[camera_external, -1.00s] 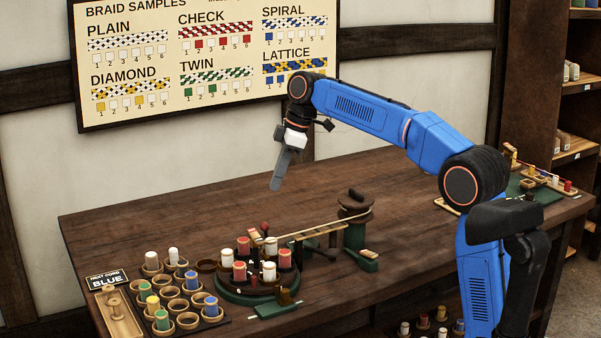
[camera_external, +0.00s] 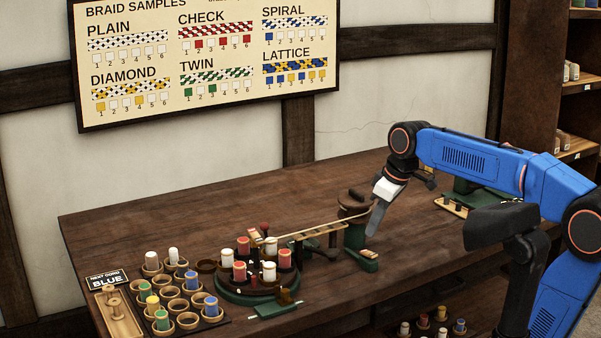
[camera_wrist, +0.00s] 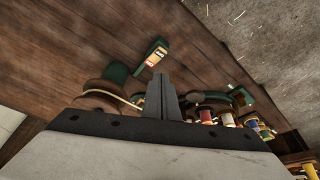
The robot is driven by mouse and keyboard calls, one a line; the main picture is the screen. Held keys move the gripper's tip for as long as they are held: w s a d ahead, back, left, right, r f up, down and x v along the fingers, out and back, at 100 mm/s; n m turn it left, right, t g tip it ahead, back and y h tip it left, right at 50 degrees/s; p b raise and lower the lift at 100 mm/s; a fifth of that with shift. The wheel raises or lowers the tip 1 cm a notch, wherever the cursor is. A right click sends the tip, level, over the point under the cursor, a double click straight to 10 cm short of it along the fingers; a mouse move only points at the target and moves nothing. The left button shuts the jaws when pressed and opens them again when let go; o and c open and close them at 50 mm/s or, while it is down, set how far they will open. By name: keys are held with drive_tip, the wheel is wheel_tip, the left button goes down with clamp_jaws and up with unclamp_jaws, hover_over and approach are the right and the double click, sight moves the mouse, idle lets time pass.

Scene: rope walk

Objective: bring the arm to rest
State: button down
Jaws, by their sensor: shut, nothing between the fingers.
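My gripper (camera_external: 373,222) points down above the wooden bench (camera_external: 250,200), in front of and to the right of the dark capstan (camera_external: 355,208) in the outside view. Its fingers are closed together and hold nothing. In the wrist view the closed fingers (camera_wrist: 162,98) show at the middle, with the bench behind them. My blue arm reaches in from the right, its upper link nearly level.
A round green braiding stand (camera_external: 258,292) with red and white bobbins stands mid-bench. A black tray (camera_external: 215,322) of coloured spools and a "NEXT CORD BLUE" sign (camera_external: 107,279) are at left. A braid samples board (camera_external: 210,65) hangs on the wall. The bench's back left is clear.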

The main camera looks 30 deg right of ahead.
drive_tip(key=s+d+f+m+h, duration=0.1)
drive_tip(key=s+d+f+m, duration=0.2)
drive_tip(key=s+f, duration=0.5)
drive_tip(key=s+d+f+m+t, duration=0.1)
drive_tip(key=s+d+f, duration=0.3)
drive_tip(key=s+f, duration=0.5)
drive_tip(key=s+m, duration=0.1)
drive_tip(key=s, duration=0.2)
drive_tip(key=shift+d+m+h, duration=0.15)
drive_tip(key=shift+m+h, duration=0.25)
drive_tip(key=c, duration=2.3)
unclamp_jaws()
drive_tip(key=shift+s+f, duration=0.2)
drive_tip(key=shift+f, duration=0.05)
drive_tip(key=o, duration=2.3)
drive_tip(key=w+a+r, duration=0.1)
drive_tip(key=w+r, duration=0.6)
drive_tip(key=r, duration=0.1)
drive_tip(key=shift+r+g, duration=0.3)
drive_tip(key=w+a+r+g, duration=0.1)
drive_tip(key=w+a+r, duration=0.3)
drive_tip(key=w+r, duration=0.55)
drive_tip(key=w+a+r+g, duration=0.25)
drive_tip(key=w+r, duration=0.45)
drive_tip(key=w, duration=0.6)
drive_tip(key=w+a+r, duration=0.3)
drive_tip(key=w+a, duration=0.5)
drive_tip(key=w, duration=0.4)
wheel_tip(320, 180, down, 10)
drive_tip(key=shift+d, duration=0.25)
